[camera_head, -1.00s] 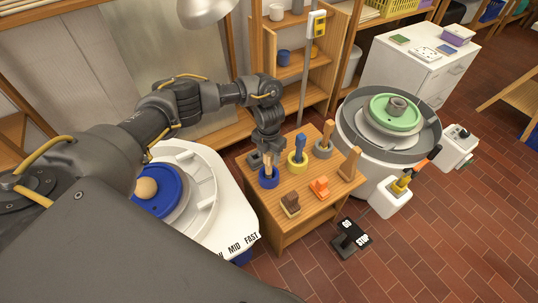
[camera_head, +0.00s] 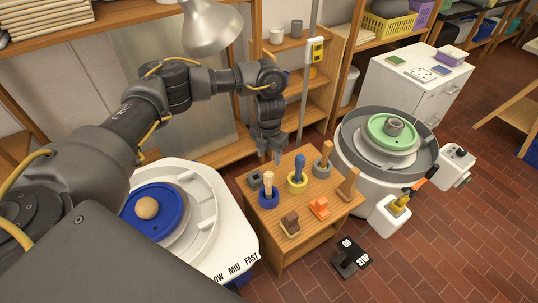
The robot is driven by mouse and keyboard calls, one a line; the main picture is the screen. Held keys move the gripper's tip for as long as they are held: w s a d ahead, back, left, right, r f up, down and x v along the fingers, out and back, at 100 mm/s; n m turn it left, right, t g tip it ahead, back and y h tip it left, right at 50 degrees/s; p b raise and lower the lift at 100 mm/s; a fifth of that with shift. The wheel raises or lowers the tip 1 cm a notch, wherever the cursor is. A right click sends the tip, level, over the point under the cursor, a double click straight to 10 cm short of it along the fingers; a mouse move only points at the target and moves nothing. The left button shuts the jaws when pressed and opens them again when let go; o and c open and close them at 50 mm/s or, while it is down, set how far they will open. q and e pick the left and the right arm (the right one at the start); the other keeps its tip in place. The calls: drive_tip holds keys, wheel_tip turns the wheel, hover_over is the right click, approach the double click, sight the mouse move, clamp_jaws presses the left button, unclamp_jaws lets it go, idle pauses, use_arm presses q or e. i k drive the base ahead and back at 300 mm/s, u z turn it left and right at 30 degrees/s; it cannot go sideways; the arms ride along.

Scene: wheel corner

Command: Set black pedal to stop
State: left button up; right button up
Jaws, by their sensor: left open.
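The black pedal (camera_head: 350,258) lies on the brick floor in front of the wheel on the right. Its plate carries the white words GO and STOP, GO at the upper left and STOP at the lower right. A dark raised part sits at the pedal's left side; I cannot tell which word it is set to. My left gripper (camera_head: 270,158) points down above the back left of the small wooden table, open and empty. It is well away from the pedal. My right gripper is not in view.
The small wooden table (camera_head: 275,237) holds tools in blue (camera_head: 268,199), yellow (camera_head: 297,183) and grey holders. A wheel with a green disc (camera_head: 383,127) stands right, another with a blue disc (camera_head: 170,217) left. Bare floor lies right of the pedal.

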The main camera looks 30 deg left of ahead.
sight(359, 257)
drive_tip(key=k, duration=1)
